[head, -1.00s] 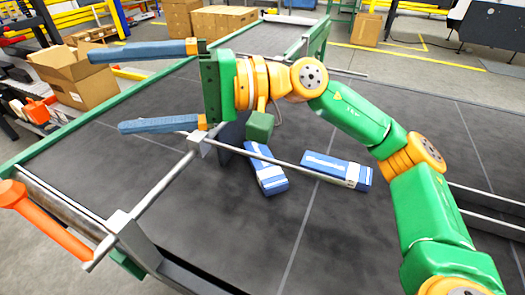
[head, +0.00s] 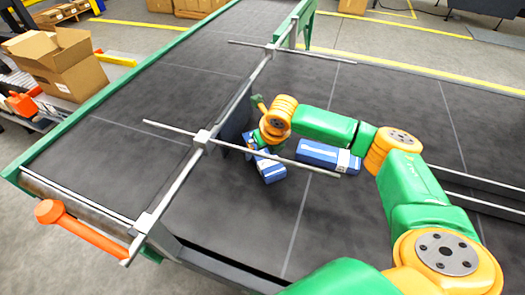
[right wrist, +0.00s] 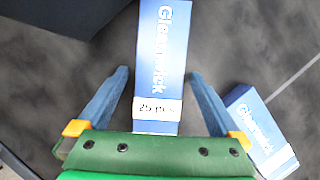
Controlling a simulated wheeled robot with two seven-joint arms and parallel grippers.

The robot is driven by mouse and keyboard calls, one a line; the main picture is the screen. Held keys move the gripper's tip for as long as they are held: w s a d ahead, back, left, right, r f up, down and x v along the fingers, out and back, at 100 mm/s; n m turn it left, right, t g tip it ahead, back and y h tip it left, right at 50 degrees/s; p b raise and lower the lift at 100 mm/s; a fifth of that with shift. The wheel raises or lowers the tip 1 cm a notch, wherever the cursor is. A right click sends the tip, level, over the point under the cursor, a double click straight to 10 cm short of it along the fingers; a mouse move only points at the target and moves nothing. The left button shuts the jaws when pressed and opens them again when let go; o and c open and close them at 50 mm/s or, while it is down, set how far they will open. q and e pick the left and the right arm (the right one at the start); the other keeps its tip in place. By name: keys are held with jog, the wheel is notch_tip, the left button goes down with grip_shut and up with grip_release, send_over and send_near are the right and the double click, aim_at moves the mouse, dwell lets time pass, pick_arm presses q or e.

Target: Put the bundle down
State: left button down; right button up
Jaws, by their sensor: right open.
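A blue and white bundle (head: 270,172) lies on the dark belt beneath the crossing rod in the head view. In the right wrist view this bundle (right wrist: 163,45) has a white band and lies between the blue fingers. My right gripper (right wrist: 158,72) is open, with a visible gap on each side of the bundle. My left gripper is not in view.
A metal rod (head: 240,153) crosses above the belt close to my right wrist, fixed to a long bar (head: 238,100). A dark plate (head: 234,128) stands left of the bundle. An orange handle (head: 85,222) sits front left. The belt (head: 380,115) is clear at right.

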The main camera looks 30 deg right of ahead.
jog(key=shift+w+f, duration=0.2)
jog(key=shift+f, duration=0.15)
jog(key=shift+r, duration=0.15)
grip_shut()
